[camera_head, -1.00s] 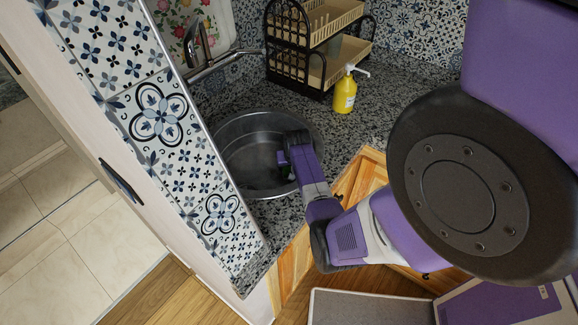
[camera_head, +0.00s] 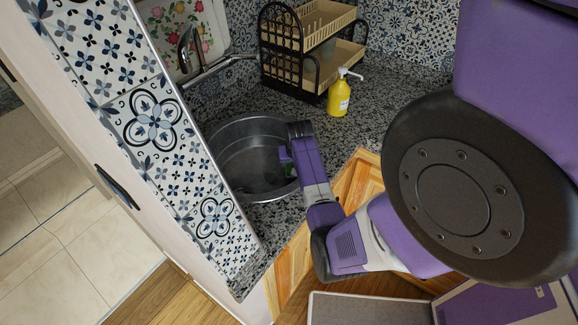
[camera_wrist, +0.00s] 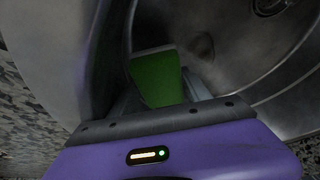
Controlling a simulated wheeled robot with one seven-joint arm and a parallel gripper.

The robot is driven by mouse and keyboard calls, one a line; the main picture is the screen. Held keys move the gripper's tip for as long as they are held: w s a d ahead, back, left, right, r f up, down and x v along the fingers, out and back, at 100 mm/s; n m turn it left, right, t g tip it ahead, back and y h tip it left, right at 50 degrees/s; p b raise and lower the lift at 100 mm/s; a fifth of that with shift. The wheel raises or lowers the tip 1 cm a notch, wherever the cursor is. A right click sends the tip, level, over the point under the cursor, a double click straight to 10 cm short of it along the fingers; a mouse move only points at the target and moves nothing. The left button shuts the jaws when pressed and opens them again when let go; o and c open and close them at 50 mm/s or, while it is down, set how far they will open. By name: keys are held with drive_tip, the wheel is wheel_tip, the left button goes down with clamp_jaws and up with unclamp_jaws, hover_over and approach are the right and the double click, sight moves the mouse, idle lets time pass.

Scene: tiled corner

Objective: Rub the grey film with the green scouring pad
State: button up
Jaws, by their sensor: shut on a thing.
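The green scouring pad (camera_wrist: 158,78) is between the fingers of my gripper (camera_wrist: 163,88), which is shut on it. In the head view my gripper (camera_head: 287,158) reaches down into the round metal sink (camera_head: 240,150), near its right wall, and only a little green of the pad (camera_head: 290,171) shows. In the wrist view the pad is close to the sink's inner surface; I cannot tell whether it touches. A faint dull brownish-grey patch (camera_wrist: 201,45) lies just beyond the pad; it may be the grey film.
A drain (camera_wrist: 270,4) is in the sink floor. A faucet (camera_head: 190,55) stands behind the sink. A yellow soap bottle (camera_head: 339,97) and a dark two-tier dish rack (camera_head: 290,45) stand on the speckled counter (camera_head: 385,95). A patterned tiled ledge (camera_head: 150,120) borders the sink on the left.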

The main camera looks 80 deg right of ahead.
drive_tip(key=shift+w+d+r, duration=0.1)
drive_tip(key=shift+w+r, duration=0.2)
drive_tip(key=shift+w, duration=0.2)
drive_tip(key=shift+w+r, duration=0.1)
drive_tip(key=shift+r, duration=1.3)
drive_tip(key=shift+w, duration=0.1)
